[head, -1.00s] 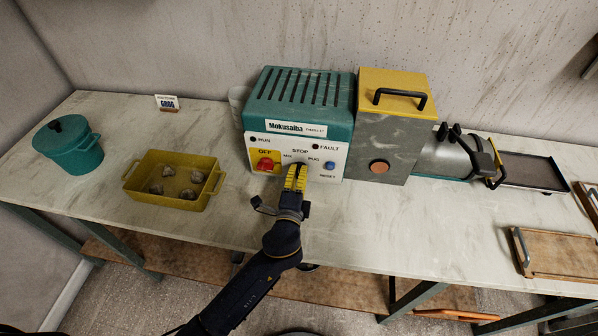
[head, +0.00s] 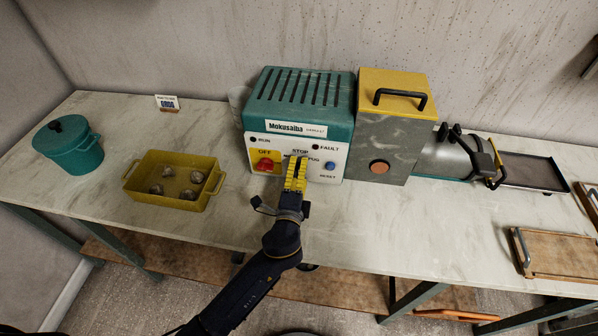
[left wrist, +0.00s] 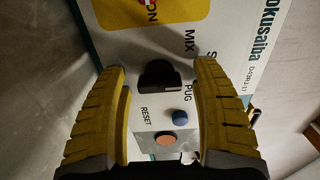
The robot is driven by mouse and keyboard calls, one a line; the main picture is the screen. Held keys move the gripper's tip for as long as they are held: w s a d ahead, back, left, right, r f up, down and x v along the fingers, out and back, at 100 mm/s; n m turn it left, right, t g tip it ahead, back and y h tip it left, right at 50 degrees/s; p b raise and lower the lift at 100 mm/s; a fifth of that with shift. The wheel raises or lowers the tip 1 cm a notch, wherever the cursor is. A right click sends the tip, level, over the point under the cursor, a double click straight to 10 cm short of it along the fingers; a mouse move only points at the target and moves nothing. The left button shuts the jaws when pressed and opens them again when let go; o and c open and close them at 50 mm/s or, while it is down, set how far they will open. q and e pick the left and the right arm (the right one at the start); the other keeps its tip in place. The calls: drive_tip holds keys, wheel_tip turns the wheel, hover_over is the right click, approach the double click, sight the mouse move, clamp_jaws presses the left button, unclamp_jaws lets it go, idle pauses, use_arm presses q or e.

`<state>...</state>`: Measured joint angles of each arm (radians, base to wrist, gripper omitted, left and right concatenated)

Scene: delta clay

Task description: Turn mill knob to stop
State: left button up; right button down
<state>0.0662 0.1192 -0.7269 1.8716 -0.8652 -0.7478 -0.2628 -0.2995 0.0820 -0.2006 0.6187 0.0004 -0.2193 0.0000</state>
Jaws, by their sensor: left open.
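The mill (head: 300,100) is a teal-topped machine with a white front panel, labelled MIX, STOP and PUG. The black mill knob (left wrist: 160,75) shows in the left wrist view, between my fingers with gaps on both sides. Its pointer setting is not clear. In the head view the knob is hidden behind my fingers. My left gripper (head: 296,172) has yellow ribbed fingers and is in front of the panel. It is open and empty in the left wrist view (left wrist: 160,85). My right gripper is not in view.
A red OFF switch (head: 265,164) and blue reset button (head: 330,166) flank the gripper. A grey box (head: 390,140) with an orange disc adjoins the mill. A yellow tray (head: 150,193) with several lumps and a teal pot (head: 85,155) stand left. The tabletop before the mill is clear.

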use_arm(q)
drive_tip(key=s, duration=0.4)
drive_tip(key=s+a, duration=0.1)
drive_tip(key=s, duration=0.3)
drive_tip(key=s+a, duration=0.1)
drive_tip(key=s, duration=0.2)
drive_tip(key=shift+s, duration=0.4)
